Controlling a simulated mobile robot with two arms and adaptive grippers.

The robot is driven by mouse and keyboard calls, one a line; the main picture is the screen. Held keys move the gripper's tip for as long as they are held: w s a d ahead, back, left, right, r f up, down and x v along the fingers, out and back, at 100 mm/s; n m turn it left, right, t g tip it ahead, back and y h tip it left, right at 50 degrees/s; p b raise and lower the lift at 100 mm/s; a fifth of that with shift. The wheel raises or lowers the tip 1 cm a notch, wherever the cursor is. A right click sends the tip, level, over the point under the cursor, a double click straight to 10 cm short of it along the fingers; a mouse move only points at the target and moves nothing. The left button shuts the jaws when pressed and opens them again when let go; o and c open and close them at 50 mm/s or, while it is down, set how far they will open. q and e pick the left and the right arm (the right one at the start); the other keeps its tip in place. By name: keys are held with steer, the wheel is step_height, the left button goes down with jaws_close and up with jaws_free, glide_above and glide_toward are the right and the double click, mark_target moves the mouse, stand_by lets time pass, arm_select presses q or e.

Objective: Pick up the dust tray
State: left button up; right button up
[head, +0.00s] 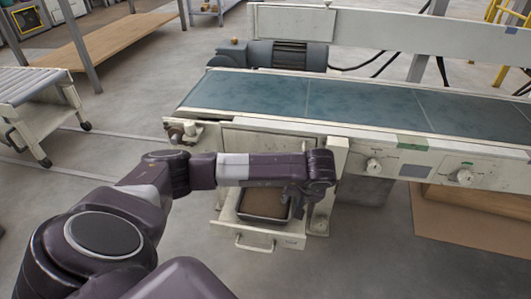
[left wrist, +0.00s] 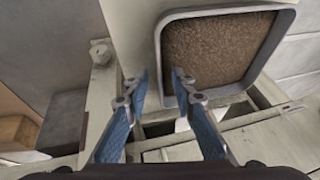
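The dust tray (head: 263,220) is a grey rectangular tray filled with brown dust. It sits in a pulled-out white drawer (head: 280,239) under the conveyor. My left gripper (head: 295,207) hangs over the tray's right side in the head view, partly hidden by its own arm. In the left wrist view the gripper (left wrist: 161,78) is open, with blue-padded fingers apart. One finger is outside the tray's rim (left wrist: 158,45) and the other overlaps its inside near a corner. I cannot tell whether either finger touches the rim. My right gripper is not in view.
The conveyor (head: 330,100) with its blue-grey belt runs above the drawer. Its white side panel with knobs (head: 374,166) is right of my gripper. A roller table (head: 40,95) stands at left. The floor between is clear.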

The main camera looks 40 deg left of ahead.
arm_select(q)
steer(key=shift+f, duration=0.25)
stand_by(0.4)
jaws_close()
